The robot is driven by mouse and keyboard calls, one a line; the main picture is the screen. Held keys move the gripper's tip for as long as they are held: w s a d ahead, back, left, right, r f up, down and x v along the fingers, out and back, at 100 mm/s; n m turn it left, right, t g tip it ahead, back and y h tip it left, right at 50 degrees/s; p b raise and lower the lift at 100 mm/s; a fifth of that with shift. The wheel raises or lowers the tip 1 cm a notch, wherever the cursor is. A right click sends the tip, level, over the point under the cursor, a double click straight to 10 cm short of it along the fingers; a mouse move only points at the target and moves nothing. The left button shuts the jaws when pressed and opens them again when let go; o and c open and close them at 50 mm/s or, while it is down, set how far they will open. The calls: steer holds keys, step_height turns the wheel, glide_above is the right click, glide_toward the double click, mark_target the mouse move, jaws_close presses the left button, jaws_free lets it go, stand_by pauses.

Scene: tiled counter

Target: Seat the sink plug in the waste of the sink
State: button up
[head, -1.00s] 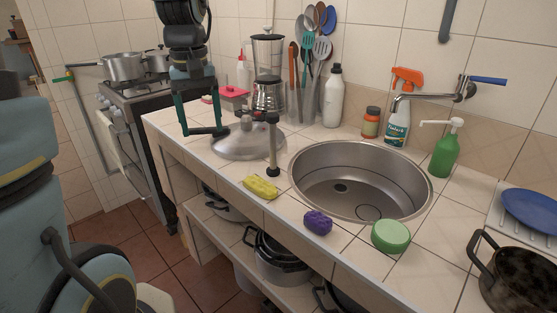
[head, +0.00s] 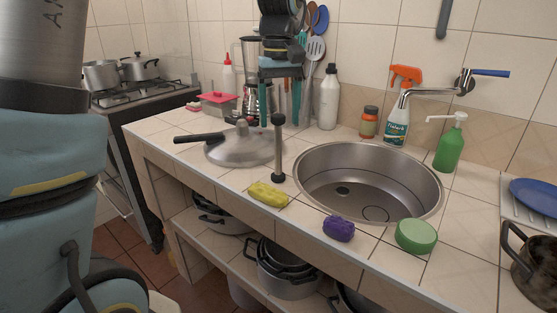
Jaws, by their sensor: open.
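What looks like the sink plug (head: 279,152) is a tall grey post with a dark knob on top and a dark foot. It stands upright on the tiled counter, left of the sink.
A pan lid (head: 238,150) with a black handle lies left of the post. A yellow sponge (head: 268,195), purple scrubber (head: 339,229) and green tub (head: 416,236) line the front edge. Bottles and the tap (head: 430,92) stand behind the sink. The basin is otherwise clear.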

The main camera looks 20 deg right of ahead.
mark_target(278, 150)
step_height(278, 150, down, 6)
steer(key=shift+w+a+r+p, duration=0.15)
steer(key=shift+r+p, duration=0.1)
steer(key=shift+p, duration=0.6)
steer(key=shift+c, duration=0.2)
jaws_close()
stand_by(0.6)
